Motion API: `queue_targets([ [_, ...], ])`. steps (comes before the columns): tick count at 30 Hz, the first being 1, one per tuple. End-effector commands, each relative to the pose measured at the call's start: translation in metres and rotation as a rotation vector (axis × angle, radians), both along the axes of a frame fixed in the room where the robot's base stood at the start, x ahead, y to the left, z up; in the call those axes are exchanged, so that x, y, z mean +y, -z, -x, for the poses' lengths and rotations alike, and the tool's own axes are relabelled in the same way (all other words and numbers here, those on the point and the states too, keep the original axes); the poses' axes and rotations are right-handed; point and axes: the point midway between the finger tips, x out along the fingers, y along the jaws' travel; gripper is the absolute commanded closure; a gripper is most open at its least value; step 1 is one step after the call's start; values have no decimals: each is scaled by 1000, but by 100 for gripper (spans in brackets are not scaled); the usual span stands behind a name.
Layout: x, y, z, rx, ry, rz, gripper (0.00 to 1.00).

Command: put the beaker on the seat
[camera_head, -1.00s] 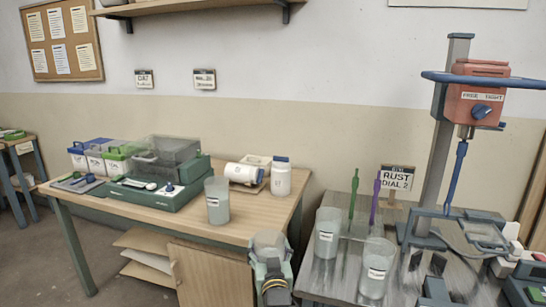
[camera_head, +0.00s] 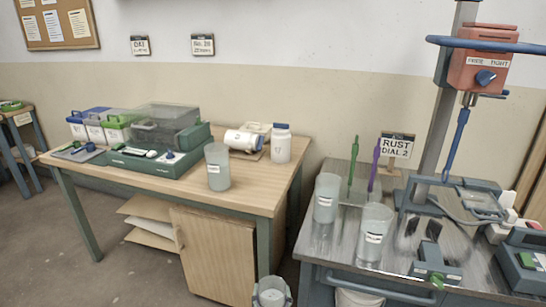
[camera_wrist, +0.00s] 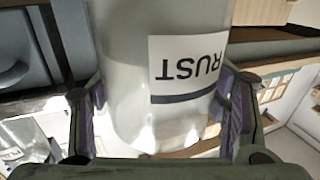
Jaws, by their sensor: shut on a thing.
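The beaker (camera_wrist: 122,60) is a pale, translucent cylinder with a white label reading RUST upside down in the wrist view. My gripper (camera_wrist: 160,112) is shut on it, one finger on each side. In the head view my gripper (camera_head: 272,297) and the top of the held beaker (camera_head: 271,289) show at the bottom edge, in front of the wooden cabinet; the rest is cut off. No part is clearly marked as the seat. A dark block with a green knob (camera_head: 432,257) stands on the metal bench below a red stirrer head (camera_head: 484,62).
Two labelled beakers stand on the metal bench, one behind (camera_head: 326,198) and one in front (camera_head: 375,235). Another beaker (camera_head: 217,168) stands on the wooden table (camera_head: 262,192). A white bucket (camera_head: 358,298) shows under the bench edge.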

Motion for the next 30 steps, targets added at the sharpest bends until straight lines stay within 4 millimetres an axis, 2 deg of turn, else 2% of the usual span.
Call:
queue_targets([
  [10, 0, 37, 10, -6, 10, 3, 93],
  [20, -3, 92, 25, -6, 29, 2, 93],
  [30, -5, 92, 29, -13, 33, -1, 93],
])
